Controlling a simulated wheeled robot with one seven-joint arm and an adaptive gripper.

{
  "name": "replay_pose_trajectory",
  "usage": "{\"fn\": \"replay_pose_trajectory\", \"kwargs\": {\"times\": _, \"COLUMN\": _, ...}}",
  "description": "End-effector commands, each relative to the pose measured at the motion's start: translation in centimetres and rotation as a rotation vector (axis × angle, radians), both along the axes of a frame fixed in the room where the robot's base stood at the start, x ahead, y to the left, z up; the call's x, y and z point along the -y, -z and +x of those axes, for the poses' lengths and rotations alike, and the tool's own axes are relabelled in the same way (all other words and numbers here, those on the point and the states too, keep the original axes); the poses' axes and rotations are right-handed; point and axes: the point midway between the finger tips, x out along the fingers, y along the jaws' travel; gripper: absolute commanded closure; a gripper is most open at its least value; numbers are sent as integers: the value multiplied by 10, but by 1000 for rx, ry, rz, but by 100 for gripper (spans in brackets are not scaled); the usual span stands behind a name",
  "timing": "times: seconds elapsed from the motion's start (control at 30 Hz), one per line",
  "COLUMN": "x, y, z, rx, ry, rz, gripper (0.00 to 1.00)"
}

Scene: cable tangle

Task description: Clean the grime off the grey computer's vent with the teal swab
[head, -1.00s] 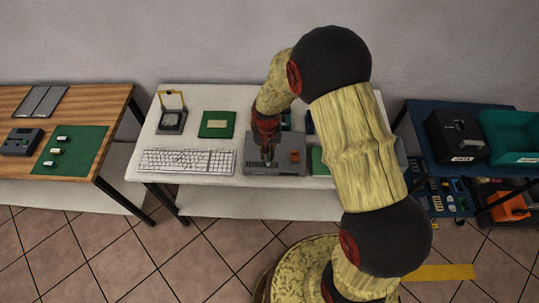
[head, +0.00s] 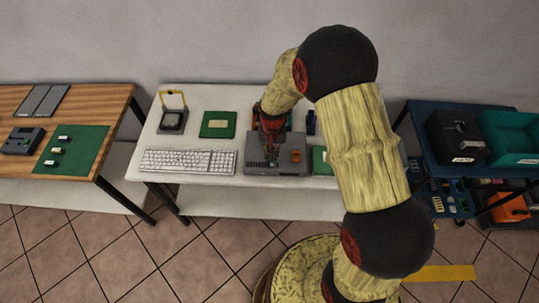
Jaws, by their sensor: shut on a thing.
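The grey computer (head: 262,168) lies flat at the front of the white table, right of the keyboard. My gripper (head: 270,158) points down over the computer's top, left of the orange block. It is shut on a thin thing that I take to be the teal swab, now mostly hidden by the fingers. I cannot tell whether the swab's tip touches the computer. The vent and its grime are too small and too covered by my gripper to make out.
A white keyboard (head: 188,161) lies left of the computer. A green board (head: 217,124) and a yellow-framed stand (head: 172,119) are behind it. Another green thing (head: 320,160) lies right of the computer, partly behind my arm. A blue table (head: 420,116) stands at right.

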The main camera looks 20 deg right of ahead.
Motion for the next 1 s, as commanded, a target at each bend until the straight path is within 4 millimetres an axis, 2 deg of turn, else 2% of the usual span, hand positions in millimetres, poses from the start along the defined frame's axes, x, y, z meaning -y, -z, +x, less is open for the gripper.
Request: {"fn": "replay_pose_trajectory", "kwargs": {"times": 1.0, "x": 13, "y": 2, "z": -6, "rx": -2, "ry": 0, "rz": 0, "gripper": 100}}
